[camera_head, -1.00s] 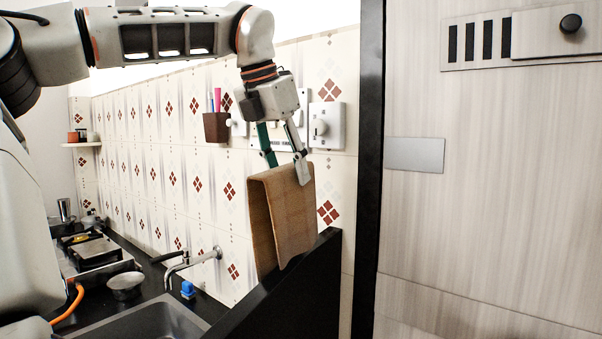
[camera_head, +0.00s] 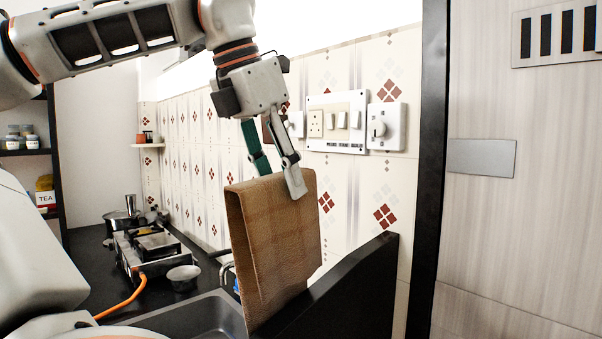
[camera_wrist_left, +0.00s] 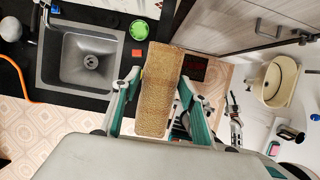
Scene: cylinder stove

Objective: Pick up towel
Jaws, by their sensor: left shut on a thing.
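The towel (camera_head: 272,245) is brown and folded over, hanging down in the head view beside the black panel at the counter's end. My left gripper (camera_head: 280,188) is shut on its top fold. In the left wrist view the towel (camera_wrist_left: 160,90) lies between the two fingers of the left gripper (camera_wrist_left: 157,82). The towel's lower end reaches near the sink and panel edge in the head view; I cannot tell if it touches the panel.
The black panel (camera_head: 345,290) stands right of the towel. The sink (camera_head: 210,316) is to its left, with a stove (camera_head: 150,248) and small bowl (camera_head: 184,277) behind. A switchboard (camera_head: 337,122) is on the tiled wall. A green bowl (camera_wrist_left: 139,30) shows in the wrist view.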

